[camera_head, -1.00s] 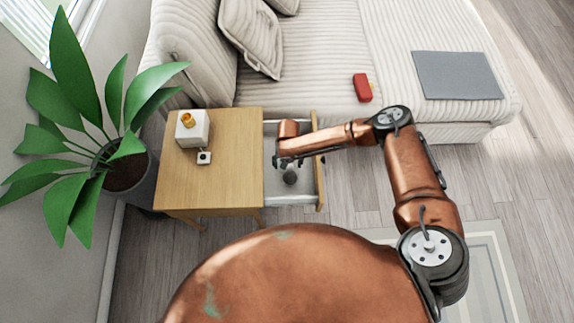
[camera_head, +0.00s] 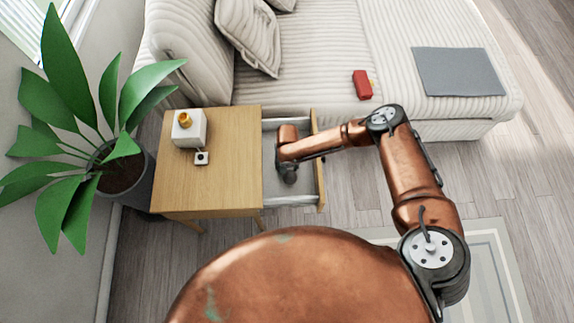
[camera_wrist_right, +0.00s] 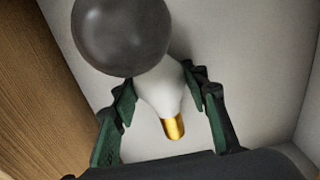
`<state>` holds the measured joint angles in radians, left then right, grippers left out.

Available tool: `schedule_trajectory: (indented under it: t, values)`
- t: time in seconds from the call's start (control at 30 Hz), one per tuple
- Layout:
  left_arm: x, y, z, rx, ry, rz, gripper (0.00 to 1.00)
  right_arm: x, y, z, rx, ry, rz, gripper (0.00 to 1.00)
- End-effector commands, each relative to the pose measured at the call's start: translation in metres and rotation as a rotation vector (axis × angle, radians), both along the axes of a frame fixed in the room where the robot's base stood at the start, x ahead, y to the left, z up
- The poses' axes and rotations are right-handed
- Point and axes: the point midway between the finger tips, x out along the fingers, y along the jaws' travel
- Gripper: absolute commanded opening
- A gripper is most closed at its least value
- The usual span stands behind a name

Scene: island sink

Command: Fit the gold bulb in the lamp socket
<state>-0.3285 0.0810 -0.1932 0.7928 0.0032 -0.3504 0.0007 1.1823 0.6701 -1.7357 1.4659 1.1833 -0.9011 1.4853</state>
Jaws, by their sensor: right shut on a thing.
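The bulb (camera_wrist_right: 172,128), white glass with a gold cap, is in the right wrist view with its cap pointing toward the wrist. My right gripper (camera_wrist_right: 160,80) is shut on its white glass, with a green-padded finger on each side. In the head view this gripper is down in the open drawer (camera_head: 304,190), its fingers and the bulb hidden by my wrist. The lamp is a white cube (camera_head: 190,132) with a gold socket (camera_head: 185,118) on top, standing on the wooden side table (camera_head: 225,180). My left gripper is out of view.
A dark grey ball (camera_wrist_right: 120,35) lies beside the bulb in the drawer, overlapping its far end in the wrist view. A small white box with a black button (camera_head: 201,158) lies before the lamp. A potted plant (camera_head: 120,175) stands left; a sofa (camera_head: 310,60) stands behind.

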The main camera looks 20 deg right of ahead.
Motion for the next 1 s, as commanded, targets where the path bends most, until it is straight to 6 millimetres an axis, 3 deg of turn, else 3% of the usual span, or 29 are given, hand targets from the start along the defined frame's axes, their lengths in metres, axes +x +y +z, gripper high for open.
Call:
schedule_trajectory:
  t: [0.27, 0.63, 0.87, 1.0]
  values:
    - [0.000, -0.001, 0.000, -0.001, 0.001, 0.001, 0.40, 0.000, 0.000, 0.000, 0.000, 0.000, 0.000, 0.19]
    - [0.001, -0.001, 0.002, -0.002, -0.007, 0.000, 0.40, 0.000, 0.000, 0.005, 0.000, 0.000, 0.000, 0.18]
    - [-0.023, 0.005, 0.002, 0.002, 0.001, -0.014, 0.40, 0.001, 0.000, 0.027, 0.000, -0.002, -0.001, 0.18]
    - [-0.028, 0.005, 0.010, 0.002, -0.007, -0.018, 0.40, 0.001, 0.000, 0.055, 0.001, -0.003, -0.001, 0.18]
